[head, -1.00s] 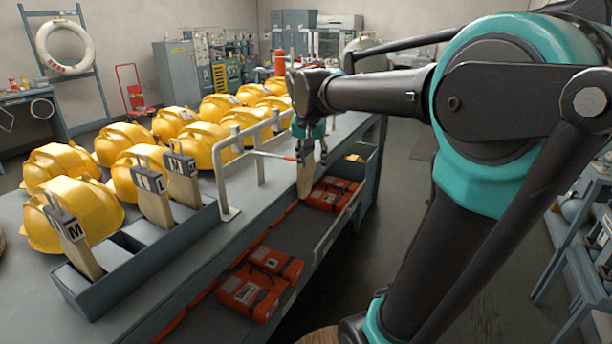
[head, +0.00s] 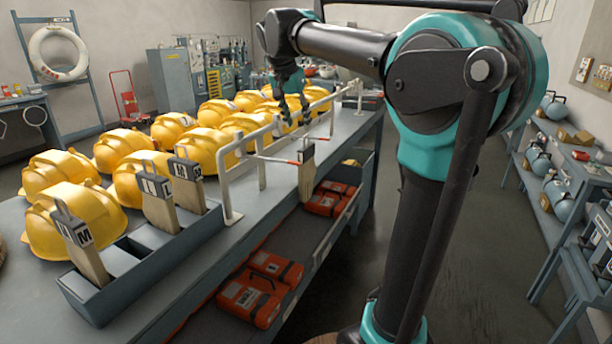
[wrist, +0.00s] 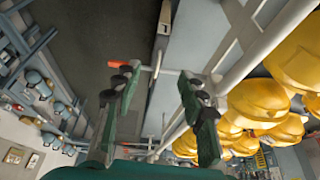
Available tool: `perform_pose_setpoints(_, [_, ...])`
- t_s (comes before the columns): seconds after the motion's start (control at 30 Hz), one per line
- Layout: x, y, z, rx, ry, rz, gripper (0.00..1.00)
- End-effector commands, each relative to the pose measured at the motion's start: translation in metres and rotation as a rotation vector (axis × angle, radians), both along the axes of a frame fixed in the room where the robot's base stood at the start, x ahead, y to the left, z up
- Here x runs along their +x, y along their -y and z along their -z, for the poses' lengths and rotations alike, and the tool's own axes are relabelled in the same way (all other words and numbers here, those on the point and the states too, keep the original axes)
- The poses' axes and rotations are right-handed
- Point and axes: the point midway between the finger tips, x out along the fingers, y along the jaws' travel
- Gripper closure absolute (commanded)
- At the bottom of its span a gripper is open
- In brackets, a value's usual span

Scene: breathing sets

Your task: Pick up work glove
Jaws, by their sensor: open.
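Several tan, flat glove-like pieces with dark lettered tags stand in a grey divided bin (head: 150,262) at the front left of the bench in the head view; one tag reads M (head: 88,258). Another tan piece with a dark tag (head: 306,178) hangs from a red-tipped rod at the bench's right edge. I cannot tell for certain which is the work glove. My gripper (head: 292,112) is open and empty, above the white rail and behind the hanging piece. In the wrist view its two fingers (wrist: 160,115) are apart, with the red-tipped rod (wrist: 145,67) beyond them.
Yellow helmets (head: 130,185) fill the bench left of the white rail (head: 262,155). Orange cases (head: 262,285) lie on the lower shelf. Shelves with blue-grey tanks (head: 555,185) stand at the right. The floor between is clear.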

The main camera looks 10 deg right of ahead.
Motion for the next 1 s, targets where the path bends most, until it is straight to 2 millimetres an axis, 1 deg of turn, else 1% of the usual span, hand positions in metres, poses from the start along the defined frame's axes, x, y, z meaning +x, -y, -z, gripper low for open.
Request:
perform_pose_setpoints(0.03, [0.003, 0.003, 0.01, 0.0, 0.0, 0.001, 0.59])
perform_pose_setpoints(0.2, [0.014, 0.011, 0.041, 0.0, 0.0, 0.001, 0.59])
perform_pose_setpoints(0.4, [0.024, 0.017, 0.072, 0.0, 0.0, -0.001, 0.59])
perform_pose_setpoints(0.5, [0.027, 0.019, 0.08, 0.0, 0.0, -0.001, 0.59])
perform_pose_setpoints(0.67, [0.029, 0.022, 0.088, 0.001, 0.001, 0.0, 0.59])
perform_pose_setpoints(0.9, [0.039, 0.03, 0.118, 0.0, 0.0, -0.001, 0.59])
perform_pose_setpoints(1.0, [0.042, 0.033, 0.127, 0.0, 0.0, -0.001, 0.59])
